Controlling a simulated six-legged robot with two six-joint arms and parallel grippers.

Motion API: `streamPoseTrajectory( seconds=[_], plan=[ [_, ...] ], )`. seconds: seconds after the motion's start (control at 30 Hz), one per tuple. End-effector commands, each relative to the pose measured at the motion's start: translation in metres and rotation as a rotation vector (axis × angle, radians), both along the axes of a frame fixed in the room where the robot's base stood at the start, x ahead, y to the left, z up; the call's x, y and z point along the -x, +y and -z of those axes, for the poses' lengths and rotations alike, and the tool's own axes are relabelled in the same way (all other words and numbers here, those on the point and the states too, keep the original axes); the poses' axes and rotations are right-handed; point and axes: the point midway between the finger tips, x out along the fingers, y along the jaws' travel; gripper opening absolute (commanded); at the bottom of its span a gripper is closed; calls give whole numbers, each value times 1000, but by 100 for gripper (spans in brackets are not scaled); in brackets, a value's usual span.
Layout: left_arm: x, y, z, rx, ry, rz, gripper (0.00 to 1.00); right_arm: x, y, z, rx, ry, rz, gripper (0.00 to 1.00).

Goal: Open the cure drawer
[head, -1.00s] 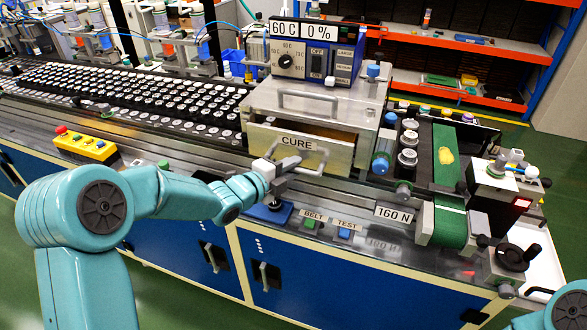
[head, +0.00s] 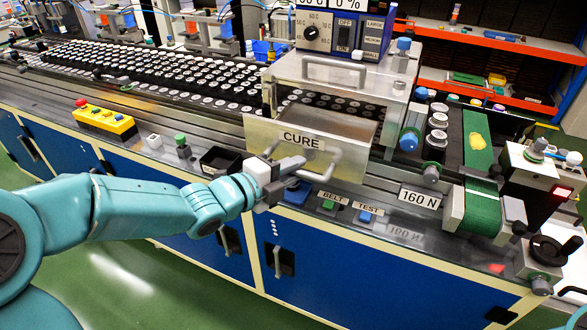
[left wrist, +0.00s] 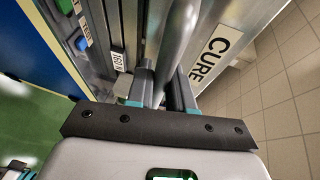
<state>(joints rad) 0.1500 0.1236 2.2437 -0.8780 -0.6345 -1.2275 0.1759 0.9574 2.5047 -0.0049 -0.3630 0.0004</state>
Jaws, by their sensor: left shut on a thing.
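The cure drawer (head: 267,134) has a metal front with a CURE label and a bar handle (head: 333,158). It stands pulled out of the metal oven box (head: 345,75), and its hollow inside shows from above. My left gripper (head: 285,172) is at the drawer's handle, at the front's lower middle. In the left wrist view the handle bar (left wrist: 176,45) passes between the two fingers, which are shut on it. The CURE label (left wrist: 209,53) shows to the right there. My right gripper is not in view; only a small dark piece shows at the right edge.
A control box (head: 343,30) sits on the oven. Left of the drawer are a yellow button box (head: 105,122) and a black tray (head: 220,160). BELT and TEST buttons lie in front. A green belt (head: 478,140) and a 160 N press stand at the right. Trays of speaker parts fill the back left.

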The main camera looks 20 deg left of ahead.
Motion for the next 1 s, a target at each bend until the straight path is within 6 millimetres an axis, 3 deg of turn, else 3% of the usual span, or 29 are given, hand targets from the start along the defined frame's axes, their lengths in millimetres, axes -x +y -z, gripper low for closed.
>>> streamPoseTrajectory(
  seconds=[0.03,0.07,0.1,0.47,0.57,1.0],
  plan=[
    [0,1,-1,1,-3,-2,31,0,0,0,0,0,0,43],
    [0,1,-1,1,-3,-2,41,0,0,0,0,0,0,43],
    [0,1,-1,1,-3,-2,42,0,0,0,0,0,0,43],
    [7,4,-2,1,-1,-4,42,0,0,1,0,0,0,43],
    [21,11,-4,0,-2,-5,42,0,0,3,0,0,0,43],
    [121,58,-26,-2,-2,-11,42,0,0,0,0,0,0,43]
  ],
)
